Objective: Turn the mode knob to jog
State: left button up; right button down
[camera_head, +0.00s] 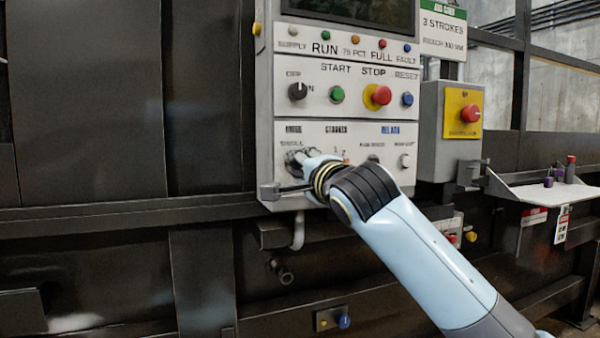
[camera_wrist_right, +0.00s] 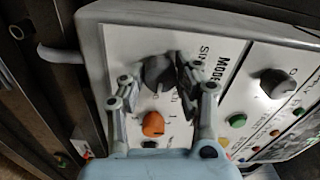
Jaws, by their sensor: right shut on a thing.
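The mode knob (camera_wrist_right: 157,72) is dark grey and sits on the lower section of the control panel, beside the "MODE" lettering in the right wrist view. My right gripper (camera_wrist_right: 160,82) has its fingers on either side of this knob and is shut on it. In the head view the right gripper (camera_head: 298,160) is at the lower left of the panel (camera_head: 345,100). There it and its wrist largely hide the knob and some lettering. Which position the knob points to cannot be read. My left gripper is in neither view.
Above are a dark selector knob (camera_head: 297,91), a green start button (camera_head: 337,95) and a red stop button (camera_head: 378,95). An orange control (camera_wrist_right: 153,124) lies close to my right fingers. A grey box with a red button (camera_head: 470,113) and a shelf (camera_head: 545,190) stand at right.

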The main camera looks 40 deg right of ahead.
dwell(0.4)
jog(key=c, duration=0.9)
grip_release()
jog(key=shift+c, duration=0.2)
jog(key=v, duration=1.2)
